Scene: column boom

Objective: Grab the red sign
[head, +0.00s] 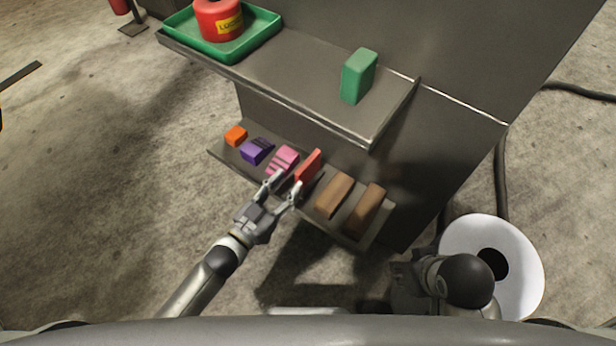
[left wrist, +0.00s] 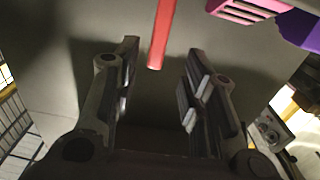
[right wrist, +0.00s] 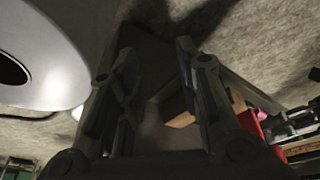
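The red sign (head: 308,167), a thin upright red piece, stands on the lower shelf between a pink block and a brown block. My left gripper (head: 281,188) is open and empty at the front of this shelf, close to the sign. In the left wrist view the red sign (left wrist: 161,36) shows edge-on between the two fingers and beyond their tips, with no visible contact. My right gripper (right wrist: 155,60) is open and empty, low at the right. A red piece (right wrist: 250,124), likely the sign, shows partly behind its finger.
On the lower shelf (head: 222,154) stand orange (head: 236,135), purple (head: 257,151), pink (head: 283,160) and brown (head: 333,195) blocks. The upper shelf (head: 290,85) overhangs, with a green block (head: 358,76) and a green tray (head: 254,36). A white ring (head: 520,255) lies at right.

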